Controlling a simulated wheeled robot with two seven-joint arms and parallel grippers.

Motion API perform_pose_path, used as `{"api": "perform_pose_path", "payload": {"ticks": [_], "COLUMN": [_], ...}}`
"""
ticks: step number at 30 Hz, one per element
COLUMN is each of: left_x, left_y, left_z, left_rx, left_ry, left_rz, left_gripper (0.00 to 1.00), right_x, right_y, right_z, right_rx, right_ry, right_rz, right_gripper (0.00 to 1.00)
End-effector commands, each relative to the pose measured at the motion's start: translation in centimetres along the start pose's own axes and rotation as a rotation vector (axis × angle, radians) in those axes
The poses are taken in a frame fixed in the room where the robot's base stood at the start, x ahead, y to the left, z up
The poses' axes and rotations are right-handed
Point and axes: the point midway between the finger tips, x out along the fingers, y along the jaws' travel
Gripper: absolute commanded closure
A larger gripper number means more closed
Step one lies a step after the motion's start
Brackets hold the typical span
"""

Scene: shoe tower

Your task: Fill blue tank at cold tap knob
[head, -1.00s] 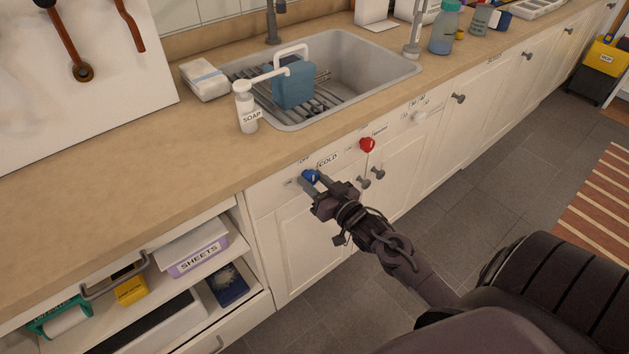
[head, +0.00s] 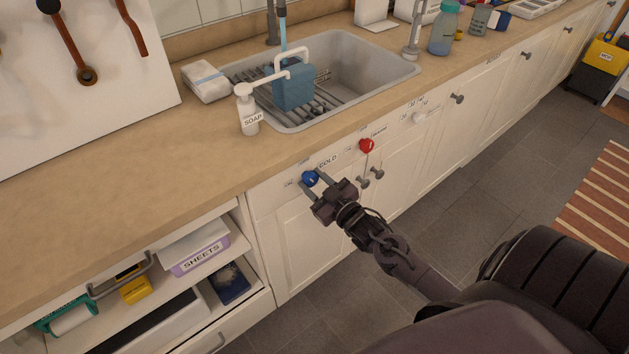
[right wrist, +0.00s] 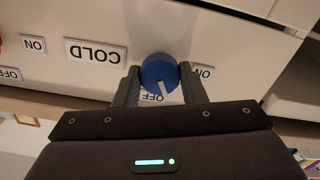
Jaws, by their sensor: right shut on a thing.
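The blue tank (head: 293,93), with a white handle, stands upright on the rack in the sink. A blue stream of water (head: 283,30) comes down from the tap toward the tank's top; the tank's inside is hidden. The blue cold knob (head: 309,178) is on the cabinet front below the sink. My right gripper (head: 312,182) is shut on this knob. In the right wrist view, its fingers lie on both sides of the knob (right wrist: 158,72), near the COLD label (right wrist: 95,52) and ON and OFF labels. My left gripper is not in view.
A red knob (head: 366,146) sits right of the blue one, with a white knob (head: 419,118) farther along. A soap bottle (head: 247,112) stands at the sink's front left corner. Grey cabinet handles (head: 371,177) stick out near my right gripper.

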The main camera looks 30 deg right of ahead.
Motion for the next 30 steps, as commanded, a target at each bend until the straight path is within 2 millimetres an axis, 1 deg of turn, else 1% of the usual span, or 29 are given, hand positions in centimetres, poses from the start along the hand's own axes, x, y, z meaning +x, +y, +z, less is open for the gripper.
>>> {"api": "perform_pose_path", "payload": {"ticks": [13, 14, 18, 19, 26, 30], "left_x": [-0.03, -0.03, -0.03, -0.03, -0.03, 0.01], "left_y": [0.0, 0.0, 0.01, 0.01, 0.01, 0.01], "left_z": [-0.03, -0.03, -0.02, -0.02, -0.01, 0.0], "left_rx": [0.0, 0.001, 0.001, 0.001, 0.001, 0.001], "left_ry": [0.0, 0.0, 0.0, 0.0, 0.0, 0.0], "left_rz": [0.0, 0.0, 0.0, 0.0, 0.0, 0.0], "left_gripper": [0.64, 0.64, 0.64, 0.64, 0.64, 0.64], "right_x": [-0.02, -0.02, -0.02, -0.02, -0.02, -0.73], "right_y": [-0.03, -0.03, -0.03, -0.03, -0.01, -0.05], "right_z": [0.06, 0.06, 0.05, 0.05, 0.03, 0.08], "right_rx": [-0.015, -0.015, -0.014, -0.014, -0.014, -0.014], "right_ry": [-0.001, -0.001, -0.001, -0.001, 0.0, -0.001], "right_rz": [0.0, 0.0, 0.0, 0.0, 0.0, 0.0], "right_gripper": [0.86, 0.61, 0.43, 0.41, 0.41, 0.41]}}
